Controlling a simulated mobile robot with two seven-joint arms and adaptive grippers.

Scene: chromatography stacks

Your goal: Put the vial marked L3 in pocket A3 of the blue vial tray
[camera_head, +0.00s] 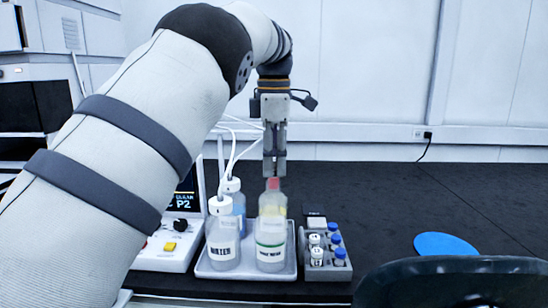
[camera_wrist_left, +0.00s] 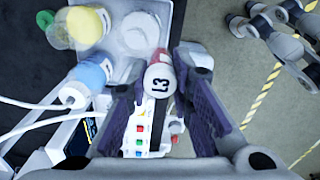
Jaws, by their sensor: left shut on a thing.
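My left gripper (camera_head: 274,158) points straight down and is shut on a vial. In the wrist view, the vial's white cap reads L3 (camera_wrist_left: 159,84) and sits between the two fingers (camera_wrist_left: 160,100). In the head view, only the pinkish-red lower part of the vial (camera_head: 273,184) shows below the fingertips. It is held up at the mouth of the bottles, apart from the vial rack. No blue vial tray can be made out in either view. My right gripper is not in view.
A grey rack (camera_head: 310,272) holds several vials with blue and white caps. A white tray (camera_head: 285,275) left of it carries several bottles, with tubes into some. An instrument with a display (camera_head: 170,255) stands further left. A blue disc (camera_head: 445,245) lies right on the dark bench.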

